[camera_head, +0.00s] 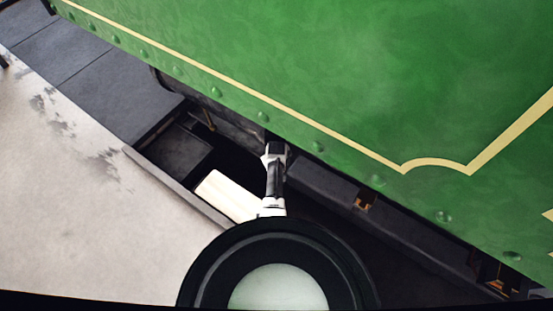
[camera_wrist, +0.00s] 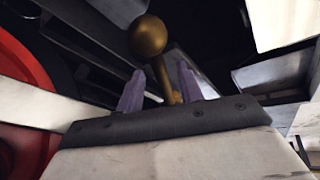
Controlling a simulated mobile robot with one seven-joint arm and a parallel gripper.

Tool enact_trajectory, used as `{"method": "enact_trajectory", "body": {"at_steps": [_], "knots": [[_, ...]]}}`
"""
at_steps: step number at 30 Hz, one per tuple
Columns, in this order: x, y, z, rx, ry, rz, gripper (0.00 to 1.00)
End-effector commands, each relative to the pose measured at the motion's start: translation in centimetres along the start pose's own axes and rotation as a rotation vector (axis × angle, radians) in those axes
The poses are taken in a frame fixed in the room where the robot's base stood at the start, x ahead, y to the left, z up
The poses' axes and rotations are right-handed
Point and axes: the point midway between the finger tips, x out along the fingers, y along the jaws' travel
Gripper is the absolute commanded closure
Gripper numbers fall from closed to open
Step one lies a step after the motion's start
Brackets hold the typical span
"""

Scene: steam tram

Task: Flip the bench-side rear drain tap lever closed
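In the wrist view, a brass lever with a round ball knob (camera_wrist: 148,36) rises between and beyond my fingertips. Its shaft (camera_wrist: 166,84) runs down between the two fingers. My gripper (camera_wrist: 160,70) has its pale purple fingers apart, one on each side of the shaft, with no clear contact. In the head view, my gripper (camera_head: 275,150) reaches in beneath the lower edge of the green side panel. Its fingertips and this lever are hidden there. I cannot tell from these frames whether the tap is open or closed.
The riveted green panel (camera_head: 330,60) overhangs the dark gap where my arm reaches. Pale paving (camera_head: 70,190) lies at left. A red wheel-like part (camera_wrist: 22,100) and grey bars (camera_wrist: 45,106) are close in the wrist view.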

Motion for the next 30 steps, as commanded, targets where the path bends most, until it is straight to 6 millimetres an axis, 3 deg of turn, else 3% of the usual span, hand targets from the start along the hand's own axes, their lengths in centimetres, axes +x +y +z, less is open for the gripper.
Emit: {"method": "enact_trajectory", "body": {"at_steps": [1, 8, 20, 30], "knots": [[0.0, 0.0, 0.0, 0.000, 0.000, 0.000, 0.70], [0.0, 0.0, 0.0, 0.000, 0.000, 0.000, 1.00], [0.0, -0.2, 0.0, 0.011, -0.002, 0.004, 1.00], [-0.3, -2.7, -0.5, 0.154, -0.034, 0.066, 1.00]]}}
